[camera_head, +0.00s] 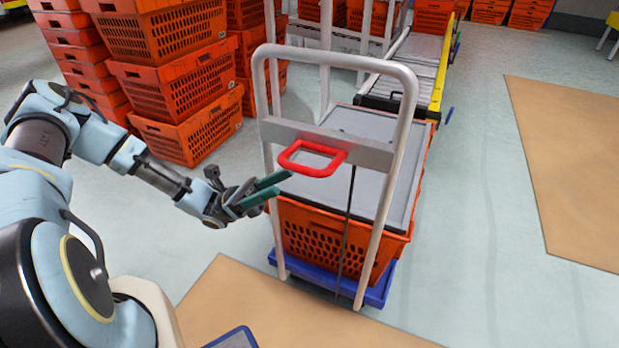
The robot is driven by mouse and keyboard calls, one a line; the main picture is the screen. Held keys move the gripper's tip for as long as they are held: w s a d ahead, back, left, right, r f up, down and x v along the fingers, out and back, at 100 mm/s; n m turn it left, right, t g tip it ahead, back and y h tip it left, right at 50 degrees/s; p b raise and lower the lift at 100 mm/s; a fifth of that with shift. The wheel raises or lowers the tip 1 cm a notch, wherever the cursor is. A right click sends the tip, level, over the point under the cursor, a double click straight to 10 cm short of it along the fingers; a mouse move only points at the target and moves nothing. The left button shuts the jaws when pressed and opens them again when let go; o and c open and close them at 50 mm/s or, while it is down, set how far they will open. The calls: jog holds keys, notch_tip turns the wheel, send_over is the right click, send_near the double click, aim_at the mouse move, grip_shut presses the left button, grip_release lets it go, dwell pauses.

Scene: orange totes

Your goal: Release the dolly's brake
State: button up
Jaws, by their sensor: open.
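The dolly stands in the middle of the view, with a blue base (379,290) and a tall light-grey tube handle (393,160). A red loop lever (312,171), which looks like the brake release, sits on the grey crossbar (368,154). A dark rod or cable runs from the crossbar down to the base. My gripper (283,187) is open and empty, with green fingers pointing right. In the picture the fingertips are just left of the red lever and slightly below it. I cannot tell whether they touch anything.
An orange tote (318,240) with a grey top rides on the dolly. Stacks of orange totes (165,75) stand at the back left. A roller conveyor (418,65) with a yellow side is behind the dolly. Grey floor on the right is clear around a tan patch (575,160).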

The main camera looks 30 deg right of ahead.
aim_at(304, 167)
jog(key=shift+h, duration=0.4)
jog(key=p+x, duration=0.1)
jog(key=x, duration=0.9)
jog(key=shift+d+r+p, duration=0.1)
jog(key=shift+r+p, duration=0.2)
jog(key=shift+p, duration=0.05)
jog(key=shift+c, duration=0.2)
grip_shut()
dwell(0.5)
